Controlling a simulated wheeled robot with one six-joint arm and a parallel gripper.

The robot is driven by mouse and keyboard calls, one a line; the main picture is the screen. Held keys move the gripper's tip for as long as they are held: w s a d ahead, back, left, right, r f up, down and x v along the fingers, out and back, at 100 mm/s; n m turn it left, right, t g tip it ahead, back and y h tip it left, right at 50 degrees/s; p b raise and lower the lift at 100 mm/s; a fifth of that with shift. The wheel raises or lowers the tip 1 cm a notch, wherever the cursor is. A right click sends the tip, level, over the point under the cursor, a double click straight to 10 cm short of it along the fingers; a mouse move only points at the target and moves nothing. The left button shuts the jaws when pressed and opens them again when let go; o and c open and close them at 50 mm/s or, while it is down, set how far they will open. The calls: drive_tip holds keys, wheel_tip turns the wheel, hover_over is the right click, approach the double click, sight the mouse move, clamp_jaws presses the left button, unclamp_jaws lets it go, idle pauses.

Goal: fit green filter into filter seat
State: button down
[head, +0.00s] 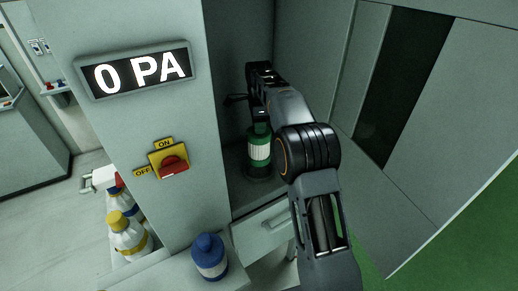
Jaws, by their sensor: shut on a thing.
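The green filter (259,152) is a green cylinder with a pale label band, upright inside the recess right of the display panel. My gripper (260,117) comes down from above and is shut on its top. A dark round base (259,174) shows directly under the filter; it may be the filter seat, but I cannot tell whether the filter rests in it or hovers just above. My arm's forearm and wrist cover the right side of the recess.
A display reading "0 PA" (137,74) and a red ON/OFF switch (172,164) are on the panel at left. A blue bottle (210,259) stands below it. White bottles (127,236) stand at lower left. A drawer front (262,228) lies below the recess.

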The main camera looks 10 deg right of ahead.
sight(259, 138)
drive_tip(key=shift+f, duration=3.2)
drive_tip(key=c, duration=0.7)
unclamp_jaws()
